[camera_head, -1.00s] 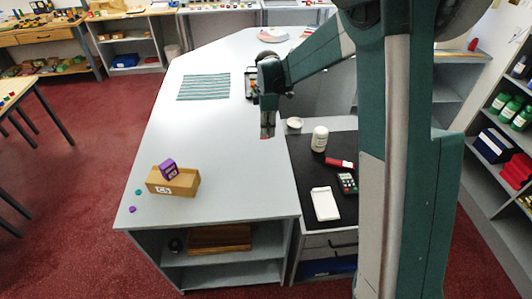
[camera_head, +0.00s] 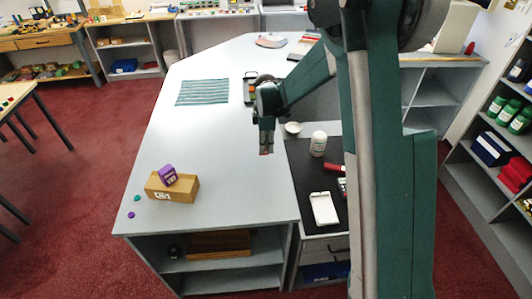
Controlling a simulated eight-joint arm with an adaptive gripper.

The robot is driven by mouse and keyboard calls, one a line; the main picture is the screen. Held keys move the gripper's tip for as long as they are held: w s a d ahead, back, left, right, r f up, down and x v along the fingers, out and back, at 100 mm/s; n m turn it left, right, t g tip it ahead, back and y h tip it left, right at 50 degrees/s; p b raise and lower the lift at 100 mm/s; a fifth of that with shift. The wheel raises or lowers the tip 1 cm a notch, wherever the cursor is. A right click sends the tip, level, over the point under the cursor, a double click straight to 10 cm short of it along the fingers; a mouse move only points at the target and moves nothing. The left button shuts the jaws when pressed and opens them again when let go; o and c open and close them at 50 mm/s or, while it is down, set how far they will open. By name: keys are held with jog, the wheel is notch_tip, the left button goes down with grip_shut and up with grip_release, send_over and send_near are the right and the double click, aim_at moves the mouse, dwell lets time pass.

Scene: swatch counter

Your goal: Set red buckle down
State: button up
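My gripper (camera_head: 265,150) hangs fingers down over the right part of the pale grey counter (camera_head: 210,130), left of the black mat. A small red patch, the red buckle (camera_head: 264,152), shows at the fingertips. The fingers look shut on it, and they hide most of it. It is too small to tell its shape, or whether it touches the counter.
A tan box (camera_head: 180,189) with a purple block (camera_head: 168,176) stands at the front left, beside small teal and purple pieces. A striped cloth (camera_head: 203,92) lies farther back. A white bowl (camera_head: 293,128) and white bottle (camera_head: 318,143) stand right. The counter's middle is clear.

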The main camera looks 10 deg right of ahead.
jog(key=shift+f, duration=1.65)
jog(key=shift+f, duration=0.2)
jog(key=o, duration=0.6)
jog(key=shift+r, duration=0.1)
jog(key=shift+o, duration=0.2)
jog(key=shift+r, duration=0.1)
notch_tip(320, 180, up, 12)
jog(key=shift+r, duration=0.1)
